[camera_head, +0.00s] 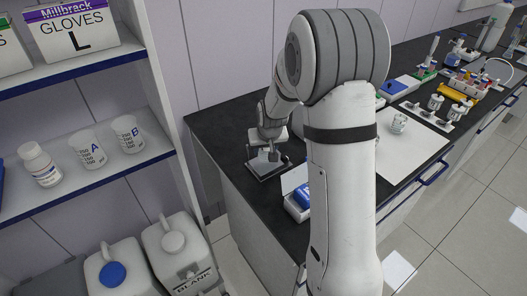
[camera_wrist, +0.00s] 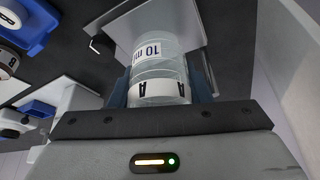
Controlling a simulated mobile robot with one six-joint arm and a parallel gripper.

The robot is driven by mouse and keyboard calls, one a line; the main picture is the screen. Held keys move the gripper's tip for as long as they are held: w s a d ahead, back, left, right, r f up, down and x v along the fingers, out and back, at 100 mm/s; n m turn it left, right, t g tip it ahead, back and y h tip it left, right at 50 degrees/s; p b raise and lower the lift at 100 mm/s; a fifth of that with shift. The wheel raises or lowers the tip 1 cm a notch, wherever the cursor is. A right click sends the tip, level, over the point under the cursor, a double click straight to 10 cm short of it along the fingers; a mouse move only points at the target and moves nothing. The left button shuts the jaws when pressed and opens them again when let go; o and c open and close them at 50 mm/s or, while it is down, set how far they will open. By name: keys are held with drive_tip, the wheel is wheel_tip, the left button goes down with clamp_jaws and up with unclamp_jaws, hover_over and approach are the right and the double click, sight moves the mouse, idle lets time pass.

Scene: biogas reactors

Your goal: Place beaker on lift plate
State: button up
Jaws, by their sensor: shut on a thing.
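My gripper (camera_head: 268,150) is at the left end of the black bench, over a small square metal stand that appears to be the lift plate (camera_head: 256,168). In the wrist view, my gripper (camera_wrist: 160,88) is shut on a clear beaker (camera_wrist: 156,62) marked "A" and "10 ml", with a dark blue finger on each side. The grey lift plate (camera_wrist: 188,20) shows behind and around the beaker. I cannot tell whether the beaker's base touches the plate. In the head view my gripper and arm hide the beaker.
A box with blue contents (camera_head: 302,198) stands close by on the bench. A white sheet (camera_head: 410,150) with a small glass vessel (camera_head: 399,123) lies farther right. At left, a shelf (camera_head: 70,185) holds a white bottle (camera_head: 40,166) and beakers A (camera_head: 88,150) and B (camera_head: 128,134).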

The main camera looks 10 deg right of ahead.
drive_tip(key=shift+f, duration=0.8)
drive_tip(key=shift+f, duration=0.25)
drive_tip(key=o, duration=1)
drive_tip(key=shift+r, duration=0.1)
